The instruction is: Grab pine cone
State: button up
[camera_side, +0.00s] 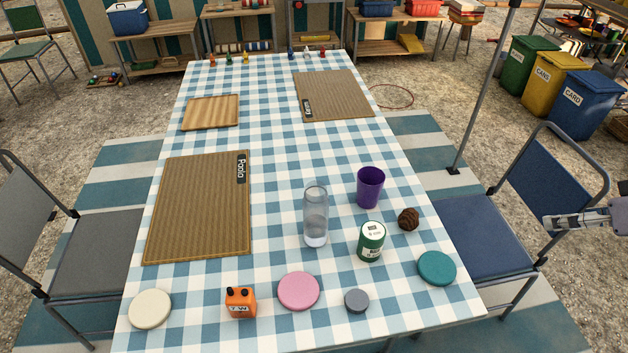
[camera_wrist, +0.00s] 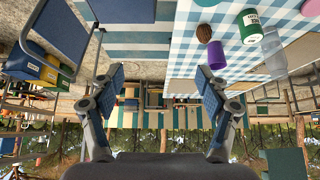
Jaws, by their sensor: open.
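The brown pine cone (camera_side: 408,219) lies on the checked tablecloth near the table's right edge, between the purple cup and the teal disc. It also shows in the wrist view (camera_wrist: 204,33), at the upper right. My gripper (camera_side: 556,222) is at the right side of the side view, off the table and beyond the blue chair's seat, apart from the pine cone. In the wrist view my gripper (camera_wrist: 160,88) has its two fingers spread wide, with nothing between them.
Near the pine cone stand a purple cup (camera_side: 370,188), a green can (camera_side: 371,241) and a clear bottle (camera_side: 315,216). A teal disc (camera_side: 437,268) lies in front. A blue chair (camera_side: 547,175) stands between my gripper and the table.

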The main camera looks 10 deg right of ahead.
dwell(0.3)
jog(key=m+g, duration=0.4)
jog(key=m, duration=1.3)
send_over(414, 214)
jog(key=s, duration=0.2)
notch_tip(414, 214, down, 15)
jog(key=shift+x, duration=5.25)
jog(key=shift+s, duration=0.1)
jog(key=c, duration=1.1)
